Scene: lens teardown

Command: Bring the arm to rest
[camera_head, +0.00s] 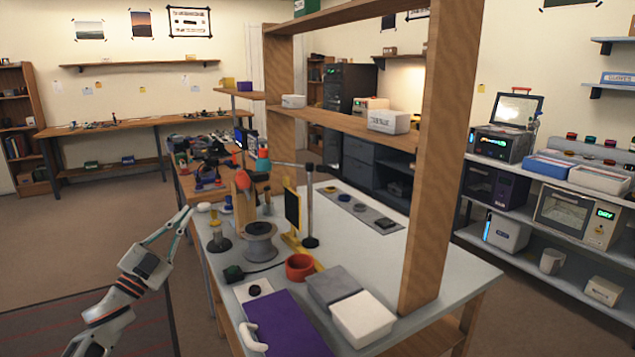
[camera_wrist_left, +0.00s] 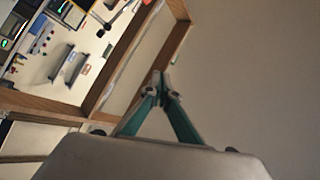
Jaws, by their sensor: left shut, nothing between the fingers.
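My left gripper (camera_head: 168,228) shows in the head view at the left of the workbench (camera_head: 385,262). Its slim green fingers point up and to the right, beside the bench's left edge and apart from it. In the left wrist view the fingers (camera_wrist_left: 160,82) meet at their tips with nothing between them. My left arm comes up from the lower left of the head view. My right gripper does not show in either view.
Floor left of the bench is open.

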